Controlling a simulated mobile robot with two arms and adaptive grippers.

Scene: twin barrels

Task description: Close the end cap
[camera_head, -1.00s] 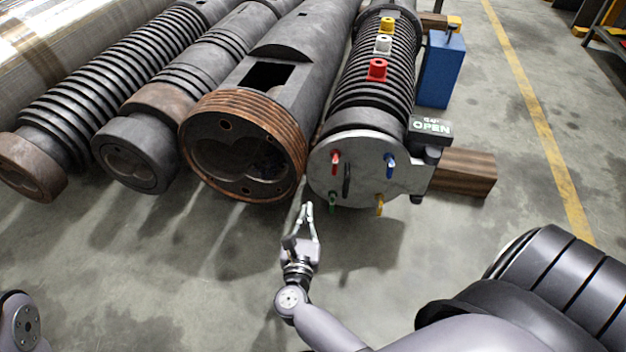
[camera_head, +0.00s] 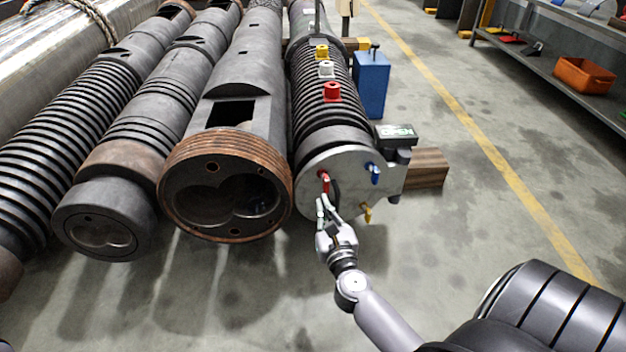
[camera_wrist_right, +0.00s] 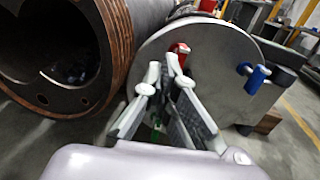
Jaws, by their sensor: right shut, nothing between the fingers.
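The end cap (camera_head: 345,160) is a round grey metal plate across the near end of the ribbed barrel; it also shows in the wrist view (camera_wrist_right: 215,50). On its face are a red handle (camera_head: 324,181), a blue handle (camera_head: 375,172), a yellow handle (camera_head: 367,213) and a dark central handle (camera_head: 335,188). A bit of green handle (camera_wrist_right: 155,133) shows behind the fingers in the wrist view. My right gripper (camera_head: 323,202) is shut and empty, in front of the cap, its tips just below the red handle (camera_wrist_right: 180,48). Whether they touch it I cannot tell. My left gripper is out of view.
A blue box (camera_head: 371,85) stands behind. Floor in front is clear. A shelf with an orange bin (camera_head: 585,75) is far right.

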